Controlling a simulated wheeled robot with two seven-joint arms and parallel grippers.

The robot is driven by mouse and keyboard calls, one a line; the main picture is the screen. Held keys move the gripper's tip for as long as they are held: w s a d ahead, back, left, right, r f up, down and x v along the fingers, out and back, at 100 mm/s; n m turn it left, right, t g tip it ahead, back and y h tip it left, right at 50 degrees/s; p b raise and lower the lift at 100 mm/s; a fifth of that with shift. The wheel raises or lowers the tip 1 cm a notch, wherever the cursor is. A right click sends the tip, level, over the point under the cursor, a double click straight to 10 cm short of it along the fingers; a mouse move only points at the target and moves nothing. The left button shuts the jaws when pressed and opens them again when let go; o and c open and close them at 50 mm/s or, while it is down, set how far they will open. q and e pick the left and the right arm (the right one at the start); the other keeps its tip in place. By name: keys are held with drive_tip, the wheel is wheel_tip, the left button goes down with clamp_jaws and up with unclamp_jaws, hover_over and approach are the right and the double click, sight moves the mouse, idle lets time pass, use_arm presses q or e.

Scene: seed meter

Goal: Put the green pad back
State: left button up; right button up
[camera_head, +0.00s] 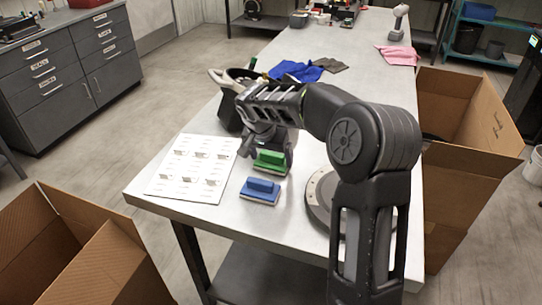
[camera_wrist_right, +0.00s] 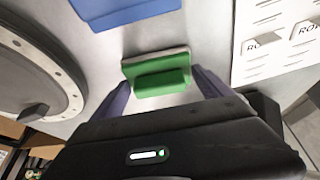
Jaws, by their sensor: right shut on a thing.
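The green pad (camera_head: 270,161) is a flat block with a raised green grip, on or just above the table near its front; I cannot tell if it touches the surface. It also shows in the right wrist view (camera_wrist_right: 158,76). My right gripper (camera_wrist_right: 160,92) is shut on the green pad's grip, one finger on each side. In the head view my right gripper (camera_head: 272,145) comes down over the pad from behind, partly hidden by my arm. A blue pad (camera_head: 260,191) lies on the table just in front of the green one. My left gripper is not in view.
A white sheet with printed pictures (camera_head: 193,168) lies left of the pads. A round grey disc with holes (camera_head: 319,196) is to the right, partly behind my arm. A dark bin (camera_head: 231,95), blue cloth (camera_head: 296,71) and pink cloth (camera_head: 398,55) are farther back. Cardboard boxes flank the table (camera_head: 160,199).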

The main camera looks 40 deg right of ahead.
drive_tip(key=o, duration=1.2)
drive_tip(key=shift+f, duration=0.1)
drive_tip(key=shift+r+p, duration=0.3)
drive_tip(key=b+v, duration=0.1)
drive_tip(key=v, duration=1)
drive_tip(key=shift+a+r, duration=0.15)
drive_tip(key=shift+r, duration=0.15)
drive_tip(key=shift+s, duration=0.15)
